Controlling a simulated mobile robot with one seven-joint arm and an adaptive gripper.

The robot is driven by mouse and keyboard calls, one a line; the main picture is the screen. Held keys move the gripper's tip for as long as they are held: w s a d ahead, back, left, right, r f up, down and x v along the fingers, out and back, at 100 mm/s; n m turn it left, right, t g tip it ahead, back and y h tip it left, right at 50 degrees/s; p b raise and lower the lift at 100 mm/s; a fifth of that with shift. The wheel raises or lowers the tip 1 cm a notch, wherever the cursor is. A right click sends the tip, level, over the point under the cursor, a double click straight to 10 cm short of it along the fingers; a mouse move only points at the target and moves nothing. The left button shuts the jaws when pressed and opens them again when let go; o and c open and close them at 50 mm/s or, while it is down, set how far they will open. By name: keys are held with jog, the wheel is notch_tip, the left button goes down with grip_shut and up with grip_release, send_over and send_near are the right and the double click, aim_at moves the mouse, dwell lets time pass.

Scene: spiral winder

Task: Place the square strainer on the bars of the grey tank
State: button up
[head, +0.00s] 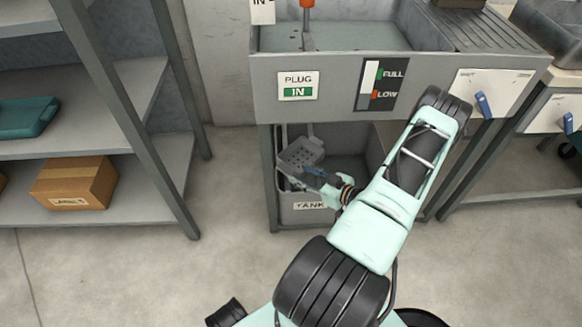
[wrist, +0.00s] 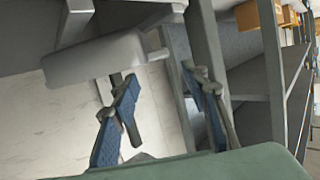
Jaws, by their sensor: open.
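The square strainer (head: 301,152) is grey with rows of holes and sits tilted over the back left part of the grey tank (head: 288,204) in the head view. I cannot tell whether it rests on the tank's bars, which are not clearly seen. My gripper (head: 308,175), with blue finger pads, is just in front of the strainer, at the tank's front left. In the wrist view my gripper (wrist: 160,82) is open, fingers well apart. A smooth grey block there, probably the strainer, lies beyond the left finger; a thin grey bar shows near the gap between the fingers.
The tank stands on the low shelf of a grey sink bench (head: 330,75), whose front panel and legs enclose the space around it. A shelf rack (head: 100,145) with a cardboard box (head: 75,184) and a teal case (head: 28,117) stands left. Floor between them is clear.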

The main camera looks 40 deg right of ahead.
jog(key=shift+v, duration=1.85)
